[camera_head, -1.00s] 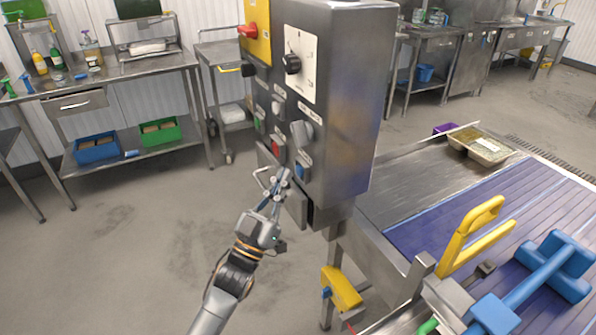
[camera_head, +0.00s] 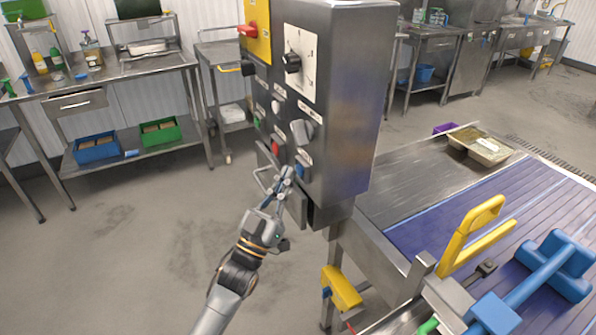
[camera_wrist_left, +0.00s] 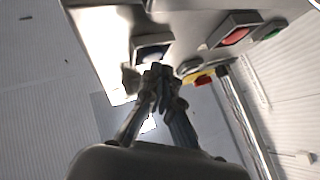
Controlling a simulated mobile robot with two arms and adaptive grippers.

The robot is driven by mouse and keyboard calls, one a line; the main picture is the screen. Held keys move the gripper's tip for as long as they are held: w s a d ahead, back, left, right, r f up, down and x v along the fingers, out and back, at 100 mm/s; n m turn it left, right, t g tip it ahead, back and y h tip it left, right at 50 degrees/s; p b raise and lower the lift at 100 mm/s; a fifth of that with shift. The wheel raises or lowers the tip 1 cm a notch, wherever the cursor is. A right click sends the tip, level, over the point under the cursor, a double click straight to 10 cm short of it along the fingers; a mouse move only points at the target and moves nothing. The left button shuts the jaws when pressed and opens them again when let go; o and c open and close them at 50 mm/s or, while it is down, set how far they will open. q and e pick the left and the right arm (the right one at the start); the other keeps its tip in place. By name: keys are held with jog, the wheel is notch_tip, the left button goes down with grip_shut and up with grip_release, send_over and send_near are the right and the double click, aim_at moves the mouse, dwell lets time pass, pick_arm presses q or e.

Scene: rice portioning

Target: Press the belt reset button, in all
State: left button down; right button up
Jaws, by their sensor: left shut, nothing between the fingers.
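The grey control box (camera_head: 345,110) stands beside the belt. My right gripper is not in view.
The floor at left is clear.

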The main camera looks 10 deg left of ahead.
pick_arm(q)
jog(key=shift+w+d, duration=0.25)
jog(key=shift+d, duration=0.2)
dwell(0.8)
dwell(0.3)
jog(key=shift+s+a, duration=0.5)
jog(key=shift+a, duration=0.25)
jog(key=shift+a, duration=0.1)
jog(key=s+a+p, duration=0.1)
jog(key=a, duration=0.1)
jog(key=s+a, duration=0.1)
jog(key=a, duration=0.1)
jog(key=shift+s+p, duration=0.4)
dwell(0.4)
